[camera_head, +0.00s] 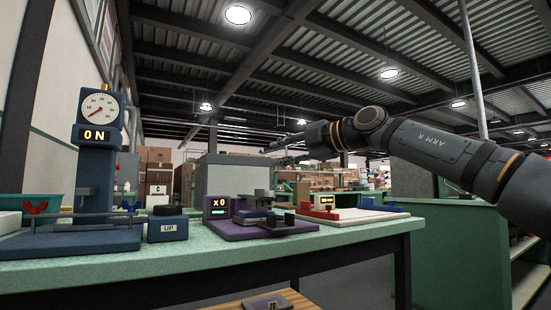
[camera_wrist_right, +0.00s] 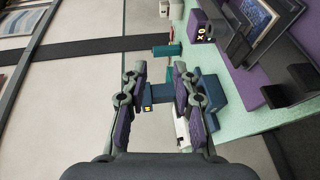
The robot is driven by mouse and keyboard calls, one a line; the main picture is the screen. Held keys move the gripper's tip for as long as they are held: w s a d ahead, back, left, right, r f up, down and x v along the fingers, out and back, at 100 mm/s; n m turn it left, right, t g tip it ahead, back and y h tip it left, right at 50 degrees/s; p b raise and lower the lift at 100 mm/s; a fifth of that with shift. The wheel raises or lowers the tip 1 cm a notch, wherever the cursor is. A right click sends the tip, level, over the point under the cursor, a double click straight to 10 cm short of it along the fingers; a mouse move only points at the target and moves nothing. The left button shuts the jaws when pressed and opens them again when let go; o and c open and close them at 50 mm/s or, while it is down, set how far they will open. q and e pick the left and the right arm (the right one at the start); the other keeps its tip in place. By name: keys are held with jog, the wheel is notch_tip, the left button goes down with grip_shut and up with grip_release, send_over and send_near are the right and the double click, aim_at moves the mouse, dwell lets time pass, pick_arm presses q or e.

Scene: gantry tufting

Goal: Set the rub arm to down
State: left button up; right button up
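A dark block with a white label reading "UP" (camera_head: 168,226) sits on the green bench beside a blue machine (camera_head: 97,180) with a dial and a display reading "ON". To its right is a purple-based unit (camera_head: 262,229) with a dark arm-like top and a display reading "x0" (camera_head: 218,206); this display also shows in the right wrist view (camera_wrist_right: 201,28). I cannot tell for certain which part is the rub arm. My right gripper (camera_head: 279,155) is raised above and behind the bench items. In the right wrist view its fingers (camera_wrist_right: 158,75) are apart and appear empty. My left gripper is out of view.
The green bench (camera_head: 340,231) also carries a white board (camera_head: 350,216) with red and blue parts on the right. A red piece (camera_head: 35,208) is at the far left. A wooden surface (camera_head: 240,302) lies below.

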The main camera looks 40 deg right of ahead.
jog(key=s+d+r, duration=0.1)
jog(key=s+r, duration=0.2)
jog(key=s, duration=0.4)
jog(key=shift+s+d+r, duration=0.15)
jog(key=shift+s+d, duration=0.05)
jog(key=shift+d, duration=0.05)
dwell(0.4)
dwell(0.6)
